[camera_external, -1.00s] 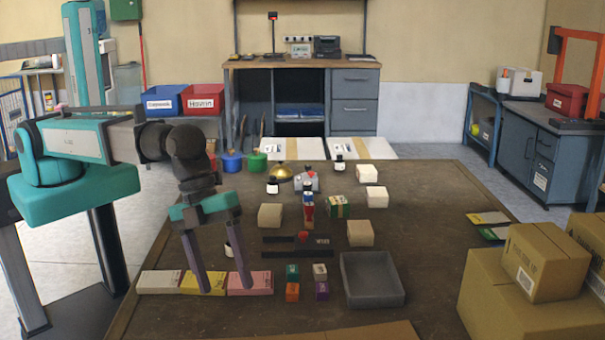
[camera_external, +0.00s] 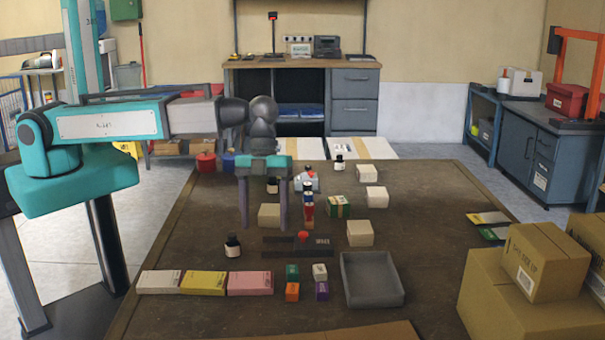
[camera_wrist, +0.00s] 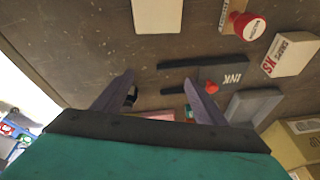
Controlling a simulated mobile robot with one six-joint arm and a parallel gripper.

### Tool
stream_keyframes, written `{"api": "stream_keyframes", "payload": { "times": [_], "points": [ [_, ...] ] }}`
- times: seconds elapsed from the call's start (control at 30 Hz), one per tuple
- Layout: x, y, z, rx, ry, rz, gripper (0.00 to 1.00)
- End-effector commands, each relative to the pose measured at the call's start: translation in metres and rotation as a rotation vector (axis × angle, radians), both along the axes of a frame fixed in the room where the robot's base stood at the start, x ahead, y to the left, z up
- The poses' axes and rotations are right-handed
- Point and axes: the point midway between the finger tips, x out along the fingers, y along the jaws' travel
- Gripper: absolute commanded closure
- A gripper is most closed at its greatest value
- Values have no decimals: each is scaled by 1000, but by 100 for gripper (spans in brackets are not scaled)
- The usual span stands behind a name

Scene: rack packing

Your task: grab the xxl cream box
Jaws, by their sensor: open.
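Several plain cream boxes stand on the table. One cream-tan box (camera_external: 269,215) shows between my fingers in the external view; a pale box face (camera_wrist: 157,14), likely the same one, is at the top of the wrist view. Other cream boxes are at the back right (camera_external: 367,175), just below that (camera_external: 377,196), and right of centre (camera_external: 360,233). One cream box in the wrist view (camera_wrist: 290,55) reads "XS". I cannot read an XXL mark on any box. My gripper (camera_external: 264,226) is open and empty, fingers pointing down; its fingertips also show in the wrist view (camera_wrist: 160,77).
A black bottle (camera_external: 233,247) and a dark ink pad (camera_external: 318,246) are near my gripper. A grey tray (camera_external: 372,280), small coloured cubes (camera_external: 292,272) and flat boxes (camera_external: 204,282) lie in front. Cardboard boxes (camera_external: 545,262) stand at the right. The right middle of the table is clear.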

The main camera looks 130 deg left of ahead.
Motion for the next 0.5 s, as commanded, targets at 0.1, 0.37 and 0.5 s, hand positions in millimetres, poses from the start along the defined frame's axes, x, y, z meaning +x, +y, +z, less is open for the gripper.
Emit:
{"api": "stream_keyframes", "payload": {
  "times": [0.1,0.37,0.5],
  "points": [
    [-12,16,6,-133,14,81,34],
    [-42,46,20,-379,12,203,34],
    [-61,69,31,-450,-21,220,34]
  ]
}}
